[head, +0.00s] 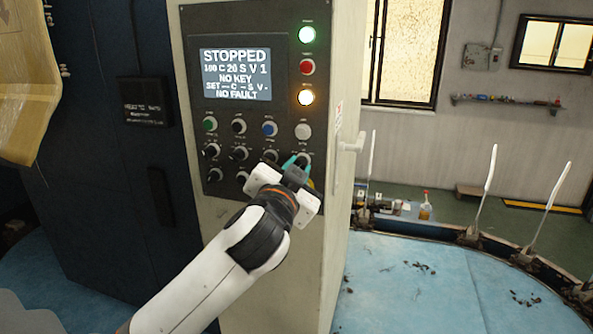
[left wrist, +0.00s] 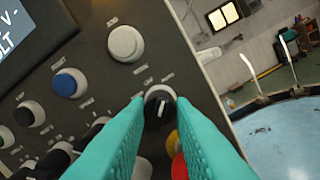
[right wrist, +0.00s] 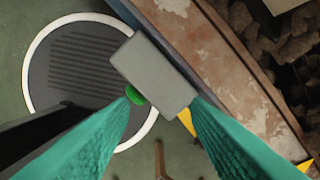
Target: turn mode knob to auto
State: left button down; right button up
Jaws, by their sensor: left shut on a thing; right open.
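My left gripper (head: 297,162) is at the right end of the upper row of black knobs. In the left wrist view its teal fingers are shut on a black knob (left wrist: 158,112), one on each side. The knob has a pale pointer line tilted a little right of straight up in that view.
A white button (left wrist: 126,43) and a blue button (left wrist: 69,83) sit near the held knob; yellow and red controls lie just below it. Green and amber lamps (head: 306,97) glow. In the right wrist view, a grey box (right wrist: 153,72) with a green button stands beyond the fingertips.

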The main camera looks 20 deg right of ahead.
pick_arm(q)
jog(key=c, duration=1.3)
grip_release()
jog(key=shift+o, duration=0.2)
pick_arm(e)
jog(key=shift+r+p, duration=0.35)
pick_arm(q)
jog(key=v, duration=1.2)
pick_arm(e)
jog(key=shift+a, duration=0.1)
